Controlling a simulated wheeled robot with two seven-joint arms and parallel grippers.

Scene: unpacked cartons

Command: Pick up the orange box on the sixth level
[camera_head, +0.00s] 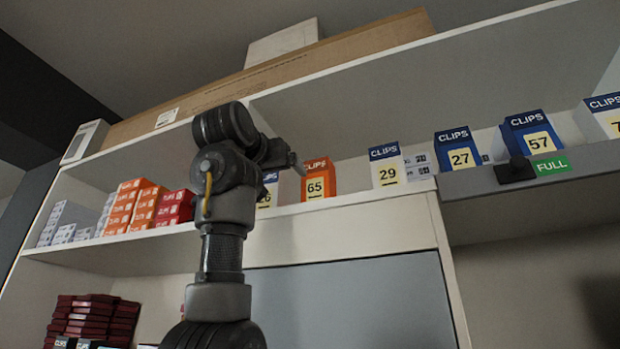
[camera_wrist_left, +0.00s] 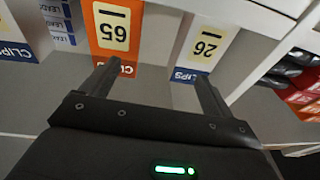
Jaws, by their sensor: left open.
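The orange box (camera_head: 319,183) labelled CLIPS 65 stands upright on the long white shelf, just right of my left gripper (camera_head: 292,162) in the head view. In the left wrist view, which is upside down, the orange box (camera_wrist_left: 113,32) stands beyond the left finger. My left gripper (camera_wrist_left: 155,78) is open and empty there. Its fingers point toward the shelf, with the gap between them facing the space between the orange box and the box marked 26 (camera_wrist_left: 207,46). The right gripper is not in view.
The box marked 29 (camera_head: 386,165) stands right of the orange box, with small white cartons (camera_head: 419,166) beside it. Blue boxes marked 27 (camera_head: 458,149) and 57 (camera_head: 531,133) follow. Small orange cartons (camera_head: 124,205) are stacked left.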

